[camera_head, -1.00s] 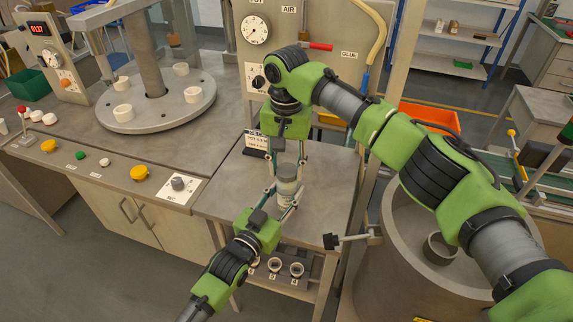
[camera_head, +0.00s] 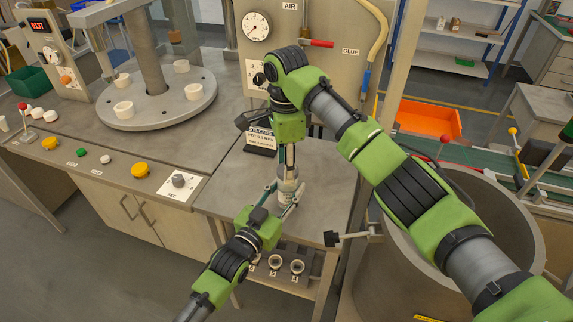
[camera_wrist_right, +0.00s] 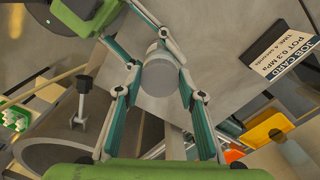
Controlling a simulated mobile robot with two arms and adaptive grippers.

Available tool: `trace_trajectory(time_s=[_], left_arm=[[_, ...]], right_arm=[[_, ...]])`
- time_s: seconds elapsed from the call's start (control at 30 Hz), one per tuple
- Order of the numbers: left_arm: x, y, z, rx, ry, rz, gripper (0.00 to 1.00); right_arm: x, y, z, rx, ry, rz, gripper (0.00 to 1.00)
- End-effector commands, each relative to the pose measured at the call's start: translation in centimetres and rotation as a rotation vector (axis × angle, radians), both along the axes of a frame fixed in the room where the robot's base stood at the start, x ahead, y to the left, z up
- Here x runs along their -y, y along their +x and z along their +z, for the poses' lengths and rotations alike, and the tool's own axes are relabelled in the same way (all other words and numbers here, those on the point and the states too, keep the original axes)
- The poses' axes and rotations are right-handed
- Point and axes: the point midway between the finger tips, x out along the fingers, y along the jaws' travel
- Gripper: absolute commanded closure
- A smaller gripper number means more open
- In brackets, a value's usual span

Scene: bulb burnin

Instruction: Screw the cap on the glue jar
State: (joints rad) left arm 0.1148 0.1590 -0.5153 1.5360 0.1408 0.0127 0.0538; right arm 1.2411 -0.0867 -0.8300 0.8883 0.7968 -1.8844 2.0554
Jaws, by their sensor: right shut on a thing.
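The glue jar (camera_head: 287,190), a small pale jar, stands upright at the front of the grey bench. My left gripper (camera_head: 284,193) reaches in from the lower left with a finger on each side of the jar body and looks shut on it. My right gripper (camera_head: 289,166) points straight down from above and is shut on the cap at the jar's top. In the right wrist view the round grey cap (camera_wrist_right: 160,78) sits between the right fingertips. It looks in line with the jar; the seam between cap and jar is hidden.
A job card (camera_head: 260,138) stands behind the jar. A glue dispenser panel with a gauge (camera_head: 256,28) is at the back. A round plate (camera_head: 150,108) with several white cups is at left. A grey drum (camera_head: 375,270) and a clamp handle (camera_head: 333,239) are at right.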

Motion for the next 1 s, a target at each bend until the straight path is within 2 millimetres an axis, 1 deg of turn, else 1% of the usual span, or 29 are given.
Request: trace_trajectory(time_s=[0.03,0.27,0.4,0.5,0.6,0.7,1.0], left_arm=[[0.0,-0.02,-0.09,-0.002,0.001,0.0,1.0],[0.0,-0.04,-0.11,-0.002,0.001,0.0,1.0],[0.0,-0.04,-0.13,-0.003,0.001,0.0,1.0],[0.02,-0.05,-0.15,-0.003,0.001,0.0,1.0],[0.05,-0.08,-0.19,-0.004,0.002,-0.001,1.0],[0.08,-0.11,-0.23,-0.004,0.002,-0.002,1.0],[0.1,-0.13,-0.26,-0.005,0.004,-0.002,1.0]], right_arm=[[-0.17,-0.03,0.03,-0.002,0.003,-0.095,0.72],[-0.21,0.19,0.03,-0.003,0.004,-0.587,0.72],[-0.27,0.31,0.09,-0.003,0.006,-0.899,0.72],[-0.41,0.51,0.3,0.001,0.014,-1.061,0.72],[-0.3,0.56,0.27,0.002,0.013,-1.158,0.72],[-0.08,0.57,0.19,0.002,0.008,-1.22,0.72],[0.12,0.58,0.16,0.004,0.004,-1.25,0.72]])
